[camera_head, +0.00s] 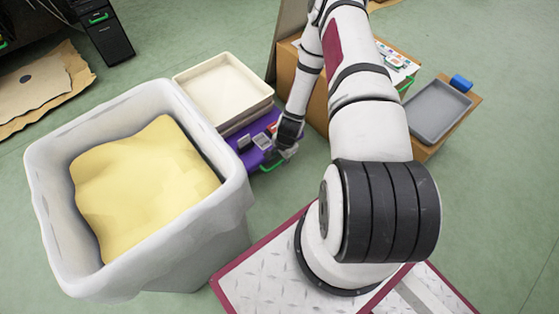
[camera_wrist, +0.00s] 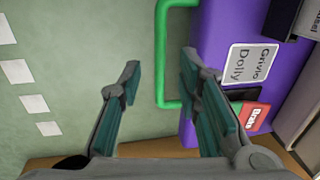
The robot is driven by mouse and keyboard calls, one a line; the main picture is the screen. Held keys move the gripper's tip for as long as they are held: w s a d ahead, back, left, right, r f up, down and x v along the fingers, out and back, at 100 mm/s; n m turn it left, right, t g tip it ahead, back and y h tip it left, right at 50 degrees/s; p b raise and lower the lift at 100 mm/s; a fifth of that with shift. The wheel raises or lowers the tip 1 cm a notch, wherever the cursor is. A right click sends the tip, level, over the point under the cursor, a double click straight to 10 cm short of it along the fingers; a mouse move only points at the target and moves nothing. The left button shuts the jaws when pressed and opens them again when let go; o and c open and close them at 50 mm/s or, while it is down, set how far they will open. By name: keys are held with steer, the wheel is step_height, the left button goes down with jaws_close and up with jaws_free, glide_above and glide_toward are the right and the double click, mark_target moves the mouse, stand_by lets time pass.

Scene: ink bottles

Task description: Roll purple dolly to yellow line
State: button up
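The purple dolly (camera_head: 250,156) stands on the floor beside the big grey-white bin, partly hidden by trays and my gripper. In the wrist view its purple side (camera_wrist: 213,28) fills the right, with a white "Dolly" label and a red label that seems to read "Brake" (camera_wrist: 254,117). Its green handle (camera_wrist: 161,50) sticks out to the left; it also shows in the head view (camera_head: 270,166). My gripper (camera_wrist: 160,68) is open, with the handle's long bar between its fingertips in the picture. I cannot tell the depth between them. No yellow line is visible.
The bin (camera_head: 190,262) holds a yellow mass. Cream trays (camera_head: 222,88) sit at the dolly's far end. A cardboard box and a grey tray (camera_head: 437,112) stand to the right. White squares (camera_wrist: 16,71) mark the green floor. Floor is open beyond the trays.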

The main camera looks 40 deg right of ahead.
step_height(320, 180, up, 8)
steer(key=s, duration=0.1)
steer(key=shift+s+f, duration=0.15)
steer(key=shift+s, duration=0.05)
stand_by(0.5)
